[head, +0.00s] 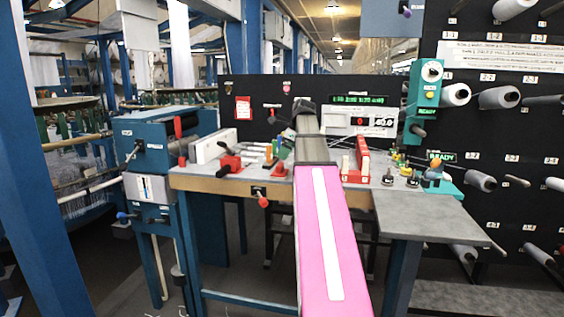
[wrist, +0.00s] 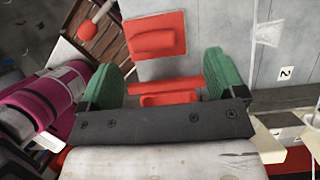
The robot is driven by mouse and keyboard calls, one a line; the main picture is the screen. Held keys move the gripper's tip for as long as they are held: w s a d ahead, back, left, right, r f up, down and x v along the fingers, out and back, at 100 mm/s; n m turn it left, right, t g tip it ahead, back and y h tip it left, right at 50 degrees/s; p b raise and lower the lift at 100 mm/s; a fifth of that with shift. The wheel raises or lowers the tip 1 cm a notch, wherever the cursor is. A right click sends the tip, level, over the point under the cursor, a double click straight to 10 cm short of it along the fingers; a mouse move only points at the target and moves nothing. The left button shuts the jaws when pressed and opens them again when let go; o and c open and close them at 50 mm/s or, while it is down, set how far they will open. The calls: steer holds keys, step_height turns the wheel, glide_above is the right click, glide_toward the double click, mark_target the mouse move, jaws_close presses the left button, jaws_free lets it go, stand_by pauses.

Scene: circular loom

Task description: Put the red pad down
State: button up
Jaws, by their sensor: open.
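In the wrist view my gripper (wrist: 160,84) is open, with its green fingers wide apart. A low red piece, which I take to be the red pad (wrist: 168,98), lies between the fingers with a visible gap on both sides. The dark gripper bar hides its near edge, and I cannot tell how it rests. Just beyond it a red block with a raised grip (wrist: 157,38) sits on a pale grey surface. In the head view my pink arm reaches over the bench and its dark end (head: 304,106) hides the fingers and what lies under them.
The bench (head: 420,213) carries a red clamp (head: 230,163) left of my arm and red-and-white blocks (head: 357,162) right of it. A black panel (head: 262,90) stands behind. The bench's right front corner is bare. A blue machine (head: 160,140) stands at left.

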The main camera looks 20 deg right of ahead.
steer(key=v, duration=0.6)
steer(key=shift+s, duration=0.1)
stand_by(0.4)
